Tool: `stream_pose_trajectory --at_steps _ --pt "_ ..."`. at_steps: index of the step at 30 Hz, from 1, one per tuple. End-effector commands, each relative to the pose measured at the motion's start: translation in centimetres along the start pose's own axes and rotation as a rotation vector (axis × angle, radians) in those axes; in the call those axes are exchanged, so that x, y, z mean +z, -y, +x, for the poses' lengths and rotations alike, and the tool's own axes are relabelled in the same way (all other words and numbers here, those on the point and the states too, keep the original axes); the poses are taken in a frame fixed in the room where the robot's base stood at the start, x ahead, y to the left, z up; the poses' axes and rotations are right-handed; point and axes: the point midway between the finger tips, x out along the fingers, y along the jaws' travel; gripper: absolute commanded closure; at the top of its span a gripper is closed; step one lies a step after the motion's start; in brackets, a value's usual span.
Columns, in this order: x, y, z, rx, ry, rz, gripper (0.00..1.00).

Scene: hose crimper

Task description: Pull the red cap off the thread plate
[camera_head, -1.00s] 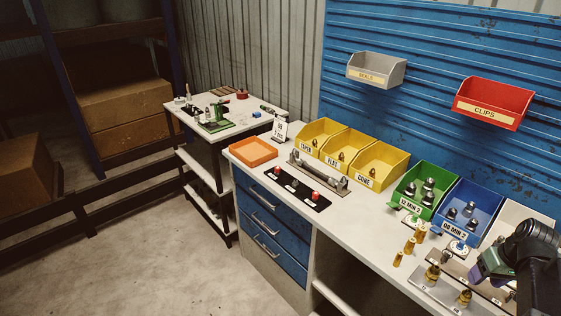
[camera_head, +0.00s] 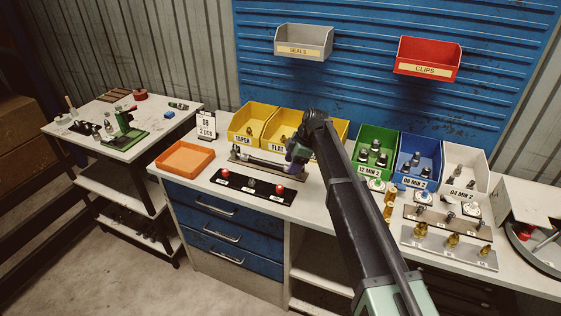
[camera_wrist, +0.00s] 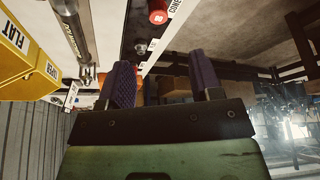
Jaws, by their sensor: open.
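A black plate (camera_head: 240,184) lies near the bench's front edge and appears to be the thread plate. It carries a left red cap (camera_head: 225,173), a right red cap (camera_head: 279,189) and a silver fitting (camera_head: 251,188) between them. In the wrist view, one red cap (camera_wrist: 158,17) and a silver fitting (camera_wrist: 140,47) show on the plate, beyond my fingers. My gripper (camera_head: 295,154) is above the bench, behind and right of the right cap in the head view. Its purple fingers (camera_wrist: 162,75) are apart with nothing between them.
A silver bar fixture (camera_head: 262,164) lies behind the plate, close to my gripper. Yellow bins (camera_head: 243,128) stand behind it, with green (camera_head: 372,168) and blue (camera_head: 413,176) bins to the right. An orange tray (camera_head: 185,158) is at the bench's left end.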

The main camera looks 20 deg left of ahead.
Motion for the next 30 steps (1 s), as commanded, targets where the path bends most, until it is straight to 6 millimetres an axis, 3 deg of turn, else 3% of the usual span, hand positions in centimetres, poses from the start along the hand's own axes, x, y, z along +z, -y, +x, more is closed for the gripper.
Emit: stream_pose_trajectory --at_steps 5,15,18,28,30 --pt "0.1 0.0 1.6 0.000 0.000 0.001 0.42" --pt "0.4 0.0 9.3 0.000 0.001 0.002 0.42" --pt "0.3 0.0 10.7 0.000 0.001 0.003 0.42" --pt "-0.1 0.0 10.8 0.000 0.001 0.004 0.42" --pt "-0.1 0.0 10.8 0.000 0.001 0.004 0.52"
